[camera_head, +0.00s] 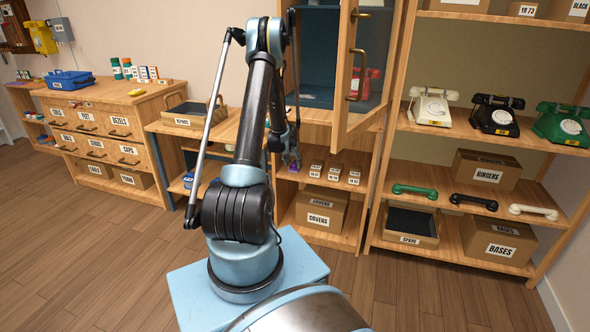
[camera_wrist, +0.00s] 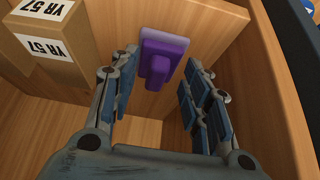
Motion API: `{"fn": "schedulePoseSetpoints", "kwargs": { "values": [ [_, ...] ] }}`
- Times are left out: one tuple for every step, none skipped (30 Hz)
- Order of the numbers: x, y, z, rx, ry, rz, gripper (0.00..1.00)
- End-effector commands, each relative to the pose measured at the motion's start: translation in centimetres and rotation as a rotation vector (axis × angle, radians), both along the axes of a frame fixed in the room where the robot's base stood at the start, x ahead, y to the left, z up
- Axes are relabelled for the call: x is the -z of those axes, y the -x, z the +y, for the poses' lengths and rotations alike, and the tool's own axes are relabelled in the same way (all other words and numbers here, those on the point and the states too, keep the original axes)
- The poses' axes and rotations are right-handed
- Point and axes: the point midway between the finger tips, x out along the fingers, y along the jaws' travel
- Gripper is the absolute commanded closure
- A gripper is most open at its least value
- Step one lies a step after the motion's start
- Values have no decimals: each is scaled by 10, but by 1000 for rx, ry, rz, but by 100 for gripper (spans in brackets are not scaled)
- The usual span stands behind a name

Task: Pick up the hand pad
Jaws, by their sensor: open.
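The hand pad is a purple block with a raised grip (camera_wrist: 162,58). In the wrist view it lies on the wooden shelf board, just beyond my fingertips and roughly centred between them. My gripper (camera_wrist: 157,90) is open, with nothing between its blue-padded fingers. In the head view the hand pad (camera_head: 293,168) shows as a small purple patch at the left end of a cabinet shelf. My gripper (camera_head: 292,158) is right at it there and partly covers it.
Small boxes labelled YR 57 (camera_wrist: 50,45) stand left of the pad in the wrist view. A wooden side wall (camera_wrist: 262,90) rises close on the right. In the head view, a cabinet door (camera_head: 362,75) stands open above, and a COVERS box (camera_head: 320,210) sits below.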

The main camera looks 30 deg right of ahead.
Motion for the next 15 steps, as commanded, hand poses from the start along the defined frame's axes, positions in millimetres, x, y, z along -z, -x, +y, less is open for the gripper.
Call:
{"fn": "schedulePoseSetpoints", "kwargs": {
  "values": [
    [0, -5, -7, 1, 0, 0, 57],
    [0, -8, -10, 1, 0, 0, 57],
    [0, -13, -15, 1, 0, 0, 57],
    [0, -16, -19, 1, 0, 0, 57],
    [2, -18, -21, 1, 0, 0, 57],
    [6, -18, -22, 1, 0, 0, 57],
    [7, -19, -22, 1, 0, 0, 57],
    [9, -19, -23, 1, 0, 0, 57],
    [10, -19, -23, 1, 0, 0, 57],
    [10, -20, -23, 1, 0, 0, 57],
    [11, -20, -23, 1, 0, 0, 57],
    [11, -20, -23, 1, 0, 0, 57],
    [11, -19, -23, 1, 0, 0, 57],
    [10, -19, -23, 1, 0, 0, 57],
    [10, -19, -23, 1, 0, 0, 57]
  ]
}}
